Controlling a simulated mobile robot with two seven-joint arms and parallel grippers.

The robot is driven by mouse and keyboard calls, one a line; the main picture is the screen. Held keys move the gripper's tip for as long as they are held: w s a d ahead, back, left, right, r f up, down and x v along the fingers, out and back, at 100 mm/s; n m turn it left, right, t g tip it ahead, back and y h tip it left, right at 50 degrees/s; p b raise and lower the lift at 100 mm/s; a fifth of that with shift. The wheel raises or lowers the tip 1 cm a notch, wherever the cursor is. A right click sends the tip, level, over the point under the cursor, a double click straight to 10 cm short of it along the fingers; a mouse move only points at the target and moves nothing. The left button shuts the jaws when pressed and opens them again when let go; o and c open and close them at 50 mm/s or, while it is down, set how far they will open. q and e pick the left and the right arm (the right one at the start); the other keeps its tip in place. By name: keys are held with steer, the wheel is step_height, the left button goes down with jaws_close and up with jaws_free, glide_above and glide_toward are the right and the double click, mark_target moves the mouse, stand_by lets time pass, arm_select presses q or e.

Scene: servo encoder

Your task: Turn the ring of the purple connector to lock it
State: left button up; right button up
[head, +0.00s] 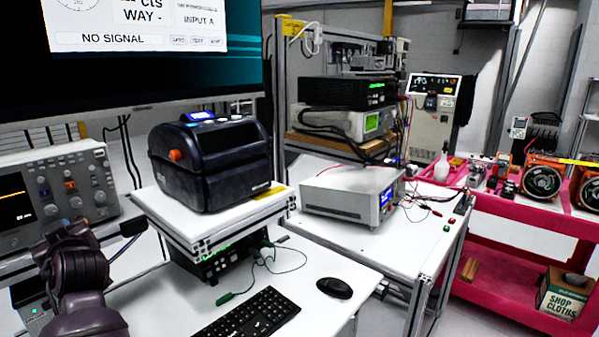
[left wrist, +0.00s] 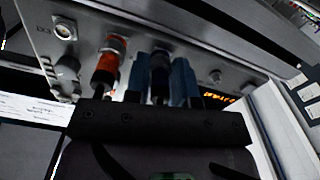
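In the left wrist view, the dark purple connector (left wrist: 159,72) is plugged into the front panel of a grey instrument. My left gripper (left wrist: 160,82) has one blue finger on each side of it. The fingers are close to the connector, but the dim picture does not show whether they touch it. The dark gripper body hides the lower part of the connector. In the head view my left arm is at the lower left; its fingertips and the purple connector cannot be made out there. My right gripper is in neither view.
An orange connector (left wrist: 108,62) sits just left of the left finger. A silver socket (left wrist: 64,28) is at the panel's upper left. In the head view, a grey instrument (head: 100,196) stands at the left, beside a black printer (head: 212,163). A keyboard (head: 247,314) lies in front.

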arm_select(q)
steer(key=shift+c, duration=1.1)
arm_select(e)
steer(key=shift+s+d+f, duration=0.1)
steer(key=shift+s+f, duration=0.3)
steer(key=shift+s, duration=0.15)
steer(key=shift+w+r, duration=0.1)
